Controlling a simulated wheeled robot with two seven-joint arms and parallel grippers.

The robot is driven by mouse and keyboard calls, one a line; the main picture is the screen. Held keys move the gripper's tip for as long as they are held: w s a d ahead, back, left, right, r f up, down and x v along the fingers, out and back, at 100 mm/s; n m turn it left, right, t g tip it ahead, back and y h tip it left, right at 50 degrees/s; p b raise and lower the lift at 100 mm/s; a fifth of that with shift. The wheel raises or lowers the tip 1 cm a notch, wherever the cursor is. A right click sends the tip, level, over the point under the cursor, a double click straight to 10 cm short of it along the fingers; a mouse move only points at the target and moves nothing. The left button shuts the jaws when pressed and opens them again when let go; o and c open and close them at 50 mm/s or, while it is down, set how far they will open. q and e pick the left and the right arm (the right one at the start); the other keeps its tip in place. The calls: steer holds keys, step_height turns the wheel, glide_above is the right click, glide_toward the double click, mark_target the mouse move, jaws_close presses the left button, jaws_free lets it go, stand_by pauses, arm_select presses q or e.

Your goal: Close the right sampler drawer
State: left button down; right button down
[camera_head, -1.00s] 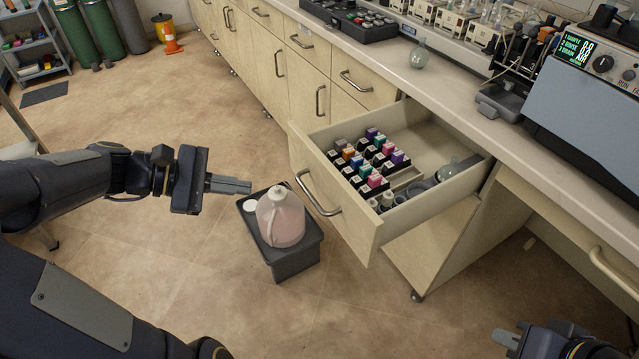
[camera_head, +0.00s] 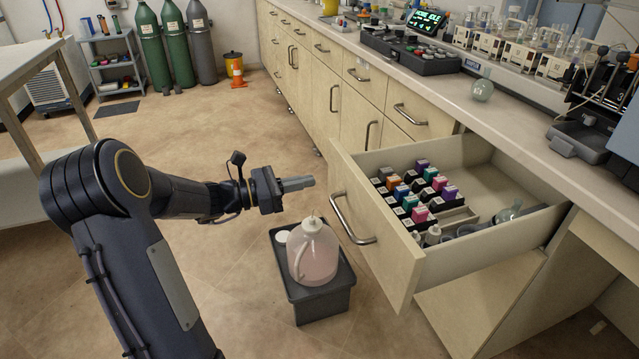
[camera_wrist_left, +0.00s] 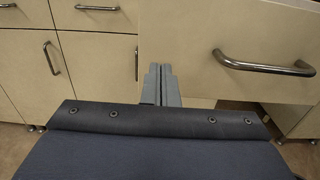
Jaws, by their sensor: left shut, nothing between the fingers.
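The right sampler drawer (camera_head: 375,225) stands pulled out from the bench, with coloured cartridges, bottles and a glass flask inside. Its bar handle (camera_head: 350,220) is on the front panel. In the left wrist view the drawer front (camera_wrist_left: 210,75) fills the upper right, with the handle (camera_wrist_left: 262,64) to the right of the fingers. My left gripper (camera_head: 300,183) is shut and empty, to the left of the drawer front and apart from the handle in the head view. It also shows in the left wrist view (camera_wrist_left: 160,75), pointing at the left part of the front. My right gripper is out of view.
A grey bin (camera_head: 322,305) with a pink jug (camera_head: 314,255) stands on the floor just below and in front of my left gripper. Closed cabinets (camera_head: 325,95) line the bench to the left.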

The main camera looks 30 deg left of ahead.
mark_target(332, 176)
arm_select(q)
steer(key=b+x, duration=0.1)
steer(key=x, duration=0.3)
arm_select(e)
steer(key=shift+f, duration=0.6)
